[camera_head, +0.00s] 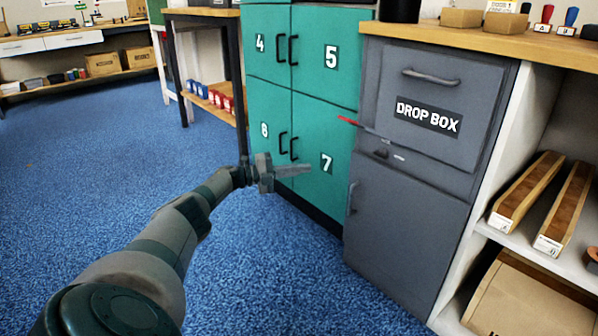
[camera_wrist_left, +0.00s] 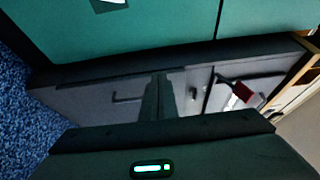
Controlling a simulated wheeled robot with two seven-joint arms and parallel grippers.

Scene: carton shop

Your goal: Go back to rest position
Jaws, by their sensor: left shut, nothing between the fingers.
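My left gripper (camera_head: 294,170) reaches in from the left in the head view, in front of the teal locker door marked 7 (camera_head: 326,190). Its fingers are shut with nothing between them. In the left wrist view the closed fingers (camera_wrist_left: 158,97) point toward the grey drop box (camera_wrist_left: 85,100). My right gripper is in neither view.
The grey drop box cabinet (camera_head: 410,205) stands right of the teal lockers (camera_head: 300,95). A thin red-tipped object (camera_head: 348,121) sticks out at its front. A shelf (camera_head: 545,255) with long cartons is at far right. Blue carpet (camera_head: 80,190) is clear at left.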

